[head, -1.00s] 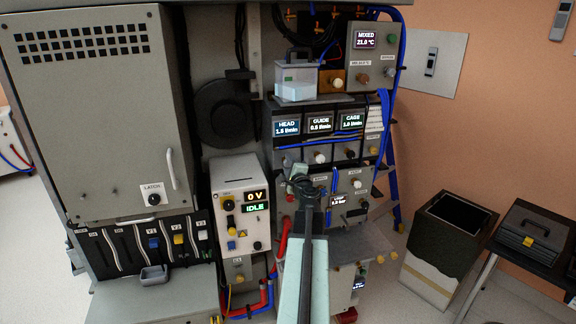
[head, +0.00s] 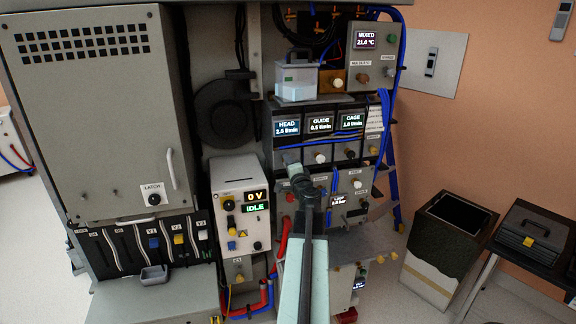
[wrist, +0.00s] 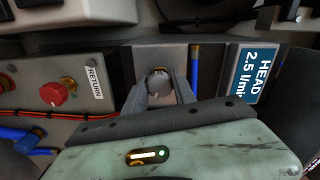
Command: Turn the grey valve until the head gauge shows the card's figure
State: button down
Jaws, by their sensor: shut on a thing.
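The grey valve (wrist: 158,83) is a round knob between my two fingers in the wrist view. My gripper (wrist: 160,92) is shut on it, one finger on each side. In the head view my gripper (head: 297,172) reaches the panel below the head gauge (head: 287,127), and hides most of the valve. The head gauge (wrist: 256,77) reads 2.5 l/min in the wrist view. A white paper with lines of print (head: 374,118) hangs right of the gauges and may be the card; its text is too small to read.
The guide gauge (head: 320,124) and cage gauge (head: 351,121) stand right of the head gauge, with knobs below. A red knob (wrist: 55,93) beside a RETURN label sits left of the valve. Blue pipes (wrist: 195,75) run close by. A dark bin (head: 452,228) stands at the right.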

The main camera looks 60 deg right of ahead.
jog(key=c, duration=1)
grip_release()
jog(key=v, duration=0.7)
jog(key=shift+s+a, duration=0.25)
jog(key=shift+s, duration=0.05)
jog(key=shift+f, duration=0.1)
